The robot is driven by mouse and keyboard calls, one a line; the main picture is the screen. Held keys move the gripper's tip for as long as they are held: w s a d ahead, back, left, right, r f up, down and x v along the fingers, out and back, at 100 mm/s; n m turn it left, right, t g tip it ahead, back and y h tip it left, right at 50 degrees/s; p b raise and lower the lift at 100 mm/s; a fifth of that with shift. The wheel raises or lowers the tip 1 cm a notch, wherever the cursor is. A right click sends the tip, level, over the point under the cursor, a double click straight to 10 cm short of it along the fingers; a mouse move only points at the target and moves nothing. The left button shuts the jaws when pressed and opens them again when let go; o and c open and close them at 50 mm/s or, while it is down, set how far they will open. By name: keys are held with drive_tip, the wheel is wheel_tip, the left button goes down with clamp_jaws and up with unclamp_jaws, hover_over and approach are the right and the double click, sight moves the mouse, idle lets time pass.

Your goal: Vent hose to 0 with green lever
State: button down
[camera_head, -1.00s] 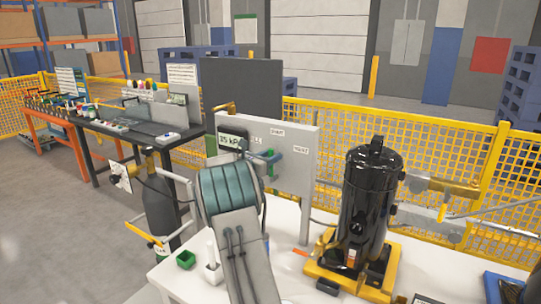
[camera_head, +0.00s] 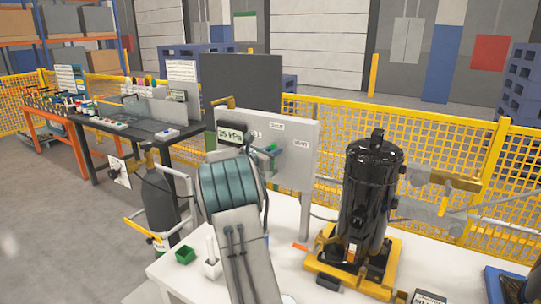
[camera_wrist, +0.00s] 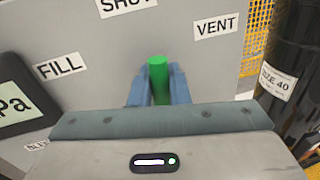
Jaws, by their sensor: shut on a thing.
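The green lever (camera_wrist: 159,82) stands in the middle of the wrist view against the grey panel (camera_wrist: 110,55). The blue fingers of my gripper (camera_wrist: 158,90) are shut on it, one on each side. Labels FILL (camera_wrist: 59,66), SHUT (camera_wrist: 125,4) and VENT (camera_wrist: 216,26) surround it; SHUT is partly cut off. The lever's pivot is hidden behind my gripper. In the head view the lever (camera_head: 272,148) is small, beside the panel's face. A pressure display (camera_head: 231,135) at the panel's left seems to read 25 kPa. The hose's connection cannot be made out.
A black compressor (camera_head: 367,195) on a yellow base (camera_head: 328,270) stands right of the panel on the white table (camera_head: 300,288). A dark gas cylinder (camera_head: 160,205) stands left. Yellow mesh fencing (camera_head: 455,160) runs behind.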

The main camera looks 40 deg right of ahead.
drive_tip(key=s+m+b, duration=0.1)
drive_tip(key=b, duration=0.1)
drive_tip(key=s+d+f+m+b, duration=0.1)
drive_tip(key=b, duration=0.1)
drive_tip(key=s+m+b, duration=0.1)
drive_tip(key=m+b, duration=0.1)
drive_tip(key=b, duration=0.1)
drive_tip(key=shift+s+d+f+y, duration=0.15)
drive_tip(key=shift+f+y, duration=0.25)
drive_tip(key=s+m+b, duration=0.1)
drive_tip(key=b, duration=0.1)
drive_tip(key=s+d+f+m+b, duration=0.1)
drive_tip(key=b, duration=0.2)
drive_tip(key=s+m+y+b, duration=0.1)
drive_tip(key=m+b, duration=0.1)
drive_tip(key=shift+d+f+t, duration=0.15)
drive_tip(key=shift+f+t, duration=0.2)
drive_tip(key=shift+t, duration=0.05)
drive_tip(key=c, duration=1.4)
unclamp_jaws()
drive_tip(key=shift+c, duration=0.2)
drive_tip(key=b+v, duration=0.1)
drive_tip(key=v, duration=1.2)
drive_tip(key=shift+a, duration=0.4)
